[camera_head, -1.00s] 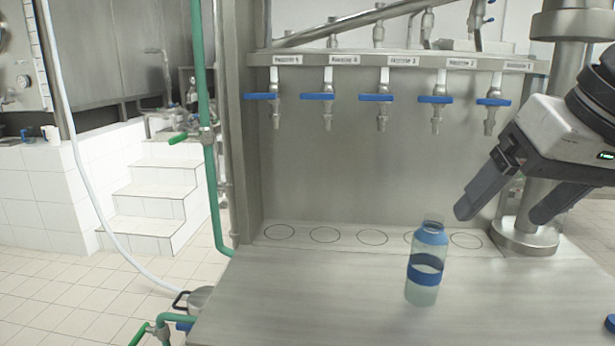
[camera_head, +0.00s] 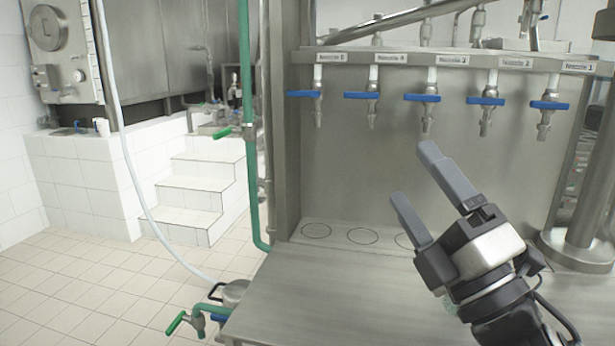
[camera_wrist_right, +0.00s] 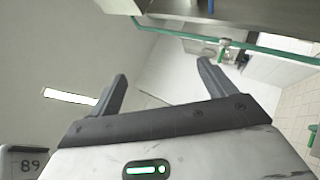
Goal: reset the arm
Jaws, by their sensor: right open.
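My right gripper (camera_head: 418,183) is in front of the steel filling station, its fingers spread apart with nothing between them. It points up and to the left, below the row of taps. In the right wrist view its two fingers (camera_wrist_right: 160,85) are also apart and empty, with wall, a green pipe and white tiled floor beyond. My left gripper is not in view. The clear bottle with blue bands is not visible now; my right arm covers part of the bench.
Several nozzles with blue handles (camera_head: 422,98) hang above a steel bench (camera_head: 310,300) with marked circles (camera_head: 316,230). A steel post base (camera_head: 578,250) stands at the right. A green pipe (camera_head: 250,180) and white steps (camera_head: 200,190) are at the left.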

